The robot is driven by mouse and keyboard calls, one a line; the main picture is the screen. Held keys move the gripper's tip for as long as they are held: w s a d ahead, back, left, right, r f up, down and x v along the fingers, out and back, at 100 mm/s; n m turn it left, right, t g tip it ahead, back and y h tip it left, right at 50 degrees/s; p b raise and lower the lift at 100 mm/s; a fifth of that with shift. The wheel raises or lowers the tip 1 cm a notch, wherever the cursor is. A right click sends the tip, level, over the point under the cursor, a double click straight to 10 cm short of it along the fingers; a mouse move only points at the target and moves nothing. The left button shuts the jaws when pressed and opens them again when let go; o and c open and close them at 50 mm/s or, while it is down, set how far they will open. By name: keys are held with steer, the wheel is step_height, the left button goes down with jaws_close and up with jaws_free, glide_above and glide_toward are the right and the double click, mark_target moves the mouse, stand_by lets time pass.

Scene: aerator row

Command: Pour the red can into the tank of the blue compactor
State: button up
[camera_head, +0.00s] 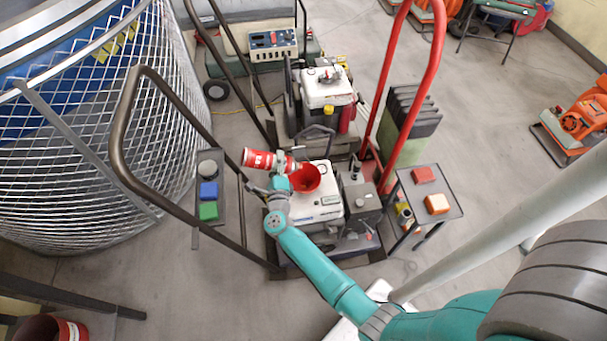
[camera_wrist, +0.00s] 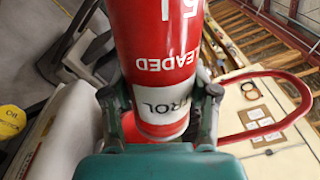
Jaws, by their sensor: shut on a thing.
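My gripper (camera_head: 281,172) is shut on the red can (camera_head: 262,160), around the can's side. In the head view the can lies nearly level, its right end beside and slightly above a red funnel (camera_head: 307,180). The funnel stands on the white tank (camera_head: 318,206) of the nearest machine; no blue body shows on it. In the wrist view the fingers (camera_wrist: 166,105) flank the red can (camera_wrist: 158,35), whose lettering is upside down. Whether liquid is flowing cannot be seen.
Behind stands another white-topped machine (camera_head: 325,88) with a yellow cap. Dark tube handles (camera_head: 135,95) and a tall red handle (camera_head: 425,85) rise nearby. A small table (camera_head: 455,205) stands right; a narrow stand (camera_head: 205,232) holds coloured blocks left. A mesh cage fills the far left.

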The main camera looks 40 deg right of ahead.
steer(key=shift+s+d+r+m, duration=0.3)
steer(key=shift+r+m, duration=0.2)
steer(key=shift+m, duration=0.2)
steer(key=shift+s+d+r+m, duration=0.25)
steer(key=shift+d+r+m, duration=0.3)
steer(key=shift+m, duration=0.35)
steer(key=shift+s+d+r+m, duration=0.15)
steer(key=shift+s+r+m, duration=0.15)
steer(key=shift+m, duration=0.2)
